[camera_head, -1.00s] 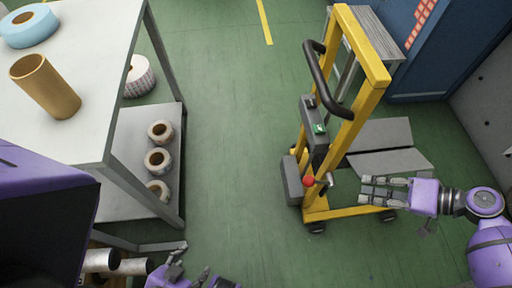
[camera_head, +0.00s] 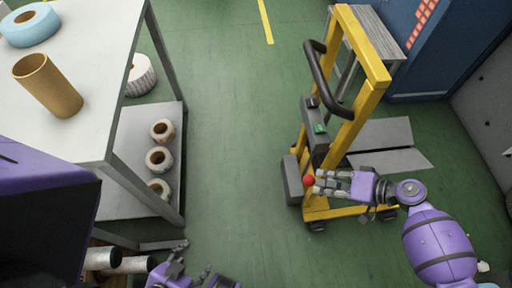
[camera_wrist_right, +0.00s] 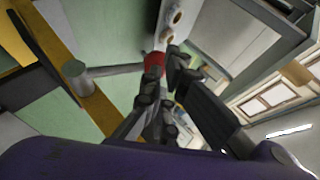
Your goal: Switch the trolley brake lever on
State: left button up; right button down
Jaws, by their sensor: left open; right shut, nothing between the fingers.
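The yellow trolley (camera_head: 374,92) stands on the floor right of centre, with a black curved handle (camera_head: 322,80) and a dark control box with a green switch (camera_head: 320,128). The brake lever's red knob (camera_head: 309,181) is low on the trolley, beside a grey box. The red knob (camera_wrist_right: 155,61) and a grey lever rod (camera_wrist_right: 112,70) show in the right wrist view. My right gripper (camera_head: 316,182) is shut and empty, its fingertips at or very near the knob; contact is unclear. My left gripper (camera_head: 193,262) is open at the bottom, away from the trolley.
A white table (camera_head: 90,30) on the left holds a cardboard tube (camera_head: 50,86) and a blue roll (camera_head: 30,26). Several small rolls stand on its lower shelf (camera_head: 120,185). A blue cabinet (camera_head: 440,50) is at the back right. Green floor between is clear.

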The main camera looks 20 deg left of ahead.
pick_arm(q)
jog(key=shift+w, duration=0.1)
dwell(0.3)
jog(key=shift+w+r+p, duration=0.1)
jog(key=shift+r+p, duration=0.4)
pick_arm(e)
jog(key=shift+s+a+f+h, duration=0.1)
jog(key=shift+a+f+h, duration=0.05)
jog(key=shift+a+h, duration=0.15)
